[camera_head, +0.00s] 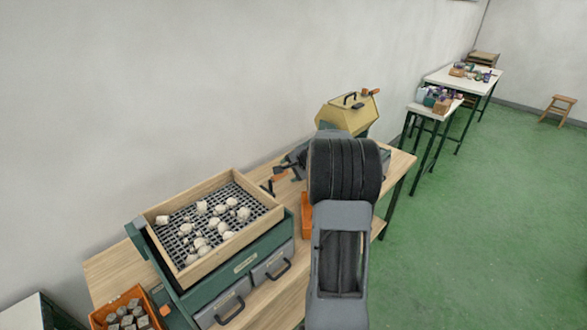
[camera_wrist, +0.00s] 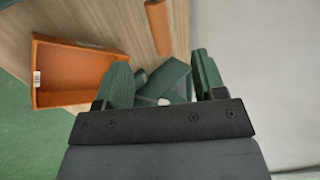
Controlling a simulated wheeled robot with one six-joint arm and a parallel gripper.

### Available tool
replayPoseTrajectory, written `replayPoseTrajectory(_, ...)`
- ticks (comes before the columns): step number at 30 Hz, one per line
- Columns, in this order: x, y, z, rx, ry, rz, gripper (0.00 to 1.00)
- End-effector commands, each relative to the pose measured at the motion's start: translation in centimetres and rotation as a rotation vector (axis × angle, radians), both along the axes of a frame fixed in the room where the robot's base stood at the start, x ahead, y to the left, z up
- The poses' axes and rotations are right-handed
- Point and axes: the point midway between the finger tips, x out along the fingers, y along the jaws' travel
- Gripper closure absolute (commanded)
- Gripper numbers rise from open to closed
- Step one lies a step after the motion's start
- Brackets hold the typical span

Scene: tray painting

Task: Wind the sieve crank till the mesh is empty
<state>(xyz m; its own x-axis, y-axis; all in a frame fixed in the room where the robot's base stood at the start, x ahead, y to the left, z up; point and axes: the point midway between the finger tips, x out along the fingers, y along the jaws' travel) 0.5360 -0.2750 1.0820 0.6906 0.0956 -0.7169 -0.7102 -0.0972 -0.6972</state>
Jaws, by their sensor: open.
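The sieve is a wooden frame (camera_head: 262,228) on a green cabinet at the left of the head view. Its dark mesh (camera_head: 180,218) holds several whitish lumps (camera_head: 214,223). A dark crank with an orange grip (camera_head: 280,176) shows near the frame's back right corner. My gripper (camera_head: 284,166) is close to that grip, partly behind my arm. In the wrist view my gripper (camera_wrist: 163,82) is open, with nothing held between its fingers. An orange cylinder (camera_wrist: 158,26), perhaps the crank grip, lies beyond the fingers. I cannot tell whether anything touches it.
An orange open box (camera_wrist: 84,70) stands on the wooden bench (camera_head: 110,268), partly hidden by my arm in the head view. A yellow lidded machine (camera_head: 346,112) stands behind. An orange bin (camera_head: 160,306) of grey pieces is front left.

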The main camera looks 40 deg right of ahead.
Motion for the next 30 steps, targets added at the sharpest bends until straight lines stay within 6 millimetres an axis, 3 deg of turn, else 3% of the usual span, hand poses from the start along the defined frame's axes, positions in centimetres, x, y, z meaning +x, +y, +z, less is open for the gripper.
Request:
replayPoseTrajectory(12, 4.1, 0.6, -4.6, 0.001, 0.001, 0.002, 0.36)
replayPoseTrajectory(30, 5.9, 0.9, -6.1, -0.002, 0.001, 0.001, 0.36)
